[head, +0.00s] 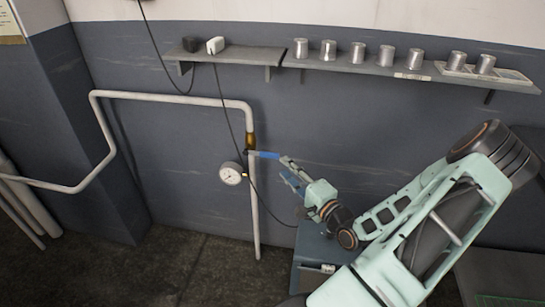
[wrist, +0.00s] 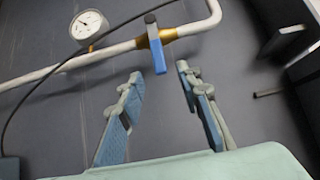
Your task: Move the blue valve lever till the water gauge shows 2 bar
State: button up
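The blue valve lever (head: 265,154) sticks out to the right from a brass valve (head: 250,142) on the white pipe. In the wrist view the lever (wrist: 156,50) points down toward my gripper (wrist: 160,78). The round white water gauge (head: 231,173) sits left of the pipe just below the valve; it also shows in the wrist view (wrist: 88,24). Its numbers are too small to read. My gripper (head: 284,169) is open and empty, close to the lever's free end. In the wrist view the lever's end appears between the fingertips; I see no clear contact.
A wall shelf (head: 350,67) above carries several metal cups. A dark cable (head: 222,105) hangs from it past the gauge and valve. A grey-blue box-like unit (head: 312,245) stands below my wrist. The wall left of the gauge is clear apart from the pipe.

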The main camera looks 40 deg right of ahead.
aim_at(273, 156)
jog(key=w, duration=0.6)
jog(key=w+b, duration=0.1)
jog(key=w, duration=0.2)
jog(key=shift+d, duration=0.3)
jog(key=shift+s, duration=0.1)
jog(key=shift+c, duration=0.7)
grip_shut()
